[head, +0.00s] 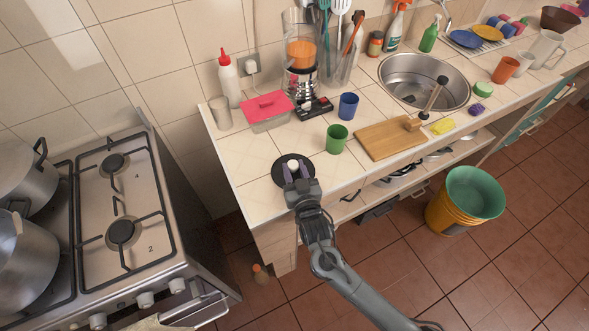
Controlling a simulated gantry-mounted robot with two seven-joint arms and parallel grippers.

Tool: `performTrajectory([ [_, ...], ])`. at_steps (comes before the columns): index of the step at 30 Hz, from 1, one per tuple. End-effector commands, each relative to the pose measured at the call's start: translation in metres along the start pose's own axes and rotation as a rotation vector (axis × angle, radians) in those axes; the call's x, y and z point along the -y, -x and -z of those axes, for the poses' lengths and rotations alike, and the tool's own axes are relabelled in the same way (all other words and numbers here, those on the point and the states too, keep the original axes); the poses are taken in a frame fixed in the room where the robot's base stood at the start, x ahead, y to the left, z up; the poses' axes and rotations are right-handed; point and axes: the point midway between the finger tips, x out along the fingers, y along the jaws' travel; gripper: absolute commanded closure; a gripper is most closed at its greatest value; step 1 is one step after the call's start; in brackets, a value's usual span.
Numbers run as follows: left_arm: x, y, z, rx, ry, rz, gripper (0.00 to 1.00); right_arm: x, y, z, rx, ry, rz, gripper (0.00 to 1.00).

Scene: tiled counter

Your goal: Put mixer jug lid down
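The mixer jug lid, a black disc with a white knob (293,165), is at the front left corner area of the counter, level with the tiles or very close to them. My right gripper (297,172) comes from the lower right, with its two fingers apart on either side of the knob. I cannot tell whether they touch it. The mixer (301,55), its clear jug holding something orange, stands at the back by the wall. My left gripper is out of view.
A green cup (337,138), a blue cup (348,105), a pink-lidded box (266,110) and a cutting board (392,139) stand near the lid. The stove (125,200) is left across a gap. Free tiles lie left of the lid.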

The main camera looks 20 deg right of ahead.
Motion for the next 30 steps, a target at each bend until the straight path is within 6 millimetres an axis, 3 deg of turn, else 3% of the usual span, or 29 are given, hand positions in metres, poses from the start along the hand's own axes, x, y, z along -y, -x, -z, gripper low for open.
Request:
performTrajectory([
  [1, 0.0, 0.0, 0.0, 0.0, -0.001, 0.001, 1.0, 0.0, 0.0, 0.0, 0.0, 0.0, 0.0, 0.55],
  [4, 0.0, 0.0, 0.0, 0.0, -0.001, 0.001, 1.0, 0.0, 0.0, 0.0, 0.001, 0.0, 0.0, 0.39],
  [5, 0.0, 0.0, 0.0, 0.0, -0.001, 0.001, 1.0, 0.0, 0.0, 0.0, 0.001, 0.0, 0.0, 0.38],
  [16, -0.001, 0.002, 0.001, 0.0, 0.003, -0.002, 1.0, 0.0, 0.002, 0.004, 0.001, -0.001, 0.0, 0.38],
  [20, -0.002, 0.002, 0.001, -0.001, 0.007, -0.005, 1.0, 0.0, 0.016, 0.002, 0.002, -0.002, 0.0, 0.38],
  [30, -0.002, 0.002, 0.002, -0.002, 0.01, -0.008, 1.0, 0.0, 0.077, 0.002, 0.002, -0.001, 0.001, 0.38],
])
